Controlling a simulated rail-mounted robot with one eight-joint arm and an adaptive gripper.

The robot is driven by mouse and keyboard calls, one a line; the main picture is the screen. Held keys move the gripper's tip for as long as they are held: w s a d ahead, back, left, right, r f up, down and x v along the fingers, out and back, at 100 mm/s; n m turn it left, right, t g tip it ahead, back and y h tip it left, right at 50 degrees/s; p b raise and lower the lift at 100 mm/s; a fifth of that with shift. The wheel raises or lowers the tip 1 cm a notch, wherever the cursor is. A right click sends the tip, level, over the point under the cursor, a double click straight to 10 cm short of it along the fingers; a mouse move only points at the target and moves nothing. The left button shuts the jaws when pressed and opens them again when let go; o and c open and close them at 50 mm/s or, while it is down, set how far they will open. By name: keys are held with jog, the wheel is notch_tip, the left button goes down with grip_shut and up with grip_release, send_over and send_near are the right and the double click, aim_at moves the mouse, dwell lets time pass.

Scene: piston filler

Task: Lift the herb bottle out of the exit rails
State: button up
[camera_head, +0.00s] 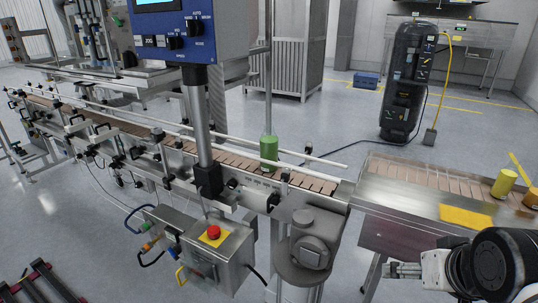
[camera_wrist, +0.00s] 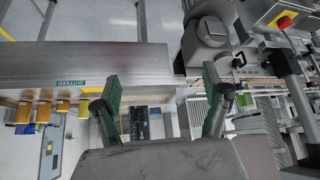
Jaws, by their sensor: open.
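The green bottle (camera_head: 268,150), which I take for the herb bottle, stands upright on the brown slatted conveyor (camera_head: 225,157), beside the white rail, in the head view. Its lower part is partly covered by the near-side fittings. My gripper (camera_head: 403,270) is at the lower right of the head view, well to the right of the bottle and apart from it. In the wrist view my gripper (camera_wrist: 161,75) has its two dark green-padded fingers spread wide with nothing between them.
A yellow bottle (camera_head: 503,184) and an orange bottle (camera_head: 531,198) stand on the outfeed table (camera_head: 395,200) at right. A post (camera_head: 197,120) carrying a blue control panel (camera_head: 172,28) rises left of the green bottle. A box with a red button (camera_head: 213,232) hangs in front.

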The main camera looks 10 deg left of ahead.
jog(key=w+a+r+n+g+p, duration=0.1)
jog(key=w+a+r+p, duration=0.25)
jog(key=w+r, duration=0.45)
jog(key=w+a+r+p, duration=0.2)
jog(key=w+a+r, duration=0.25)
jog(key=w, duration=0.65)
jog(key=w+a+r+n+g+p, duration=0.1)
jog(key=w+a+r+p, duration=0.1)
jog(key=w+a+r, duration=0.6)
jog(key=n+g+p, duration=0.1)
jog(key=g+p, duration=0.1)
jog(key=p, duration=0.6)
send_over(271, 126)
jog(key=s, duration=0.2)
notch_tip(271, 126, down, 10)
jog(key=shift+y, duration=0.4)
jog(key=x, duration=0.8)
jog(key=shift+w+d+r, duration=0.1)
jog(key=shift+w+d, duration=0.1)
jog(key=shift+d, duration=0.05)
jog(key=x, duration=0.2)
jog(key=p+x, duration=0.1)
jog(key=x, duration=0.1)
jog(key=shift+w+a+r, duration=0.1)
jog(key=shift+w+a, duration=0.05)
jog(key=shift+a, duration=0.25)
jog(key=shift+w+f, duration=0.2)
jog(key=shift+f, duration=0.5)
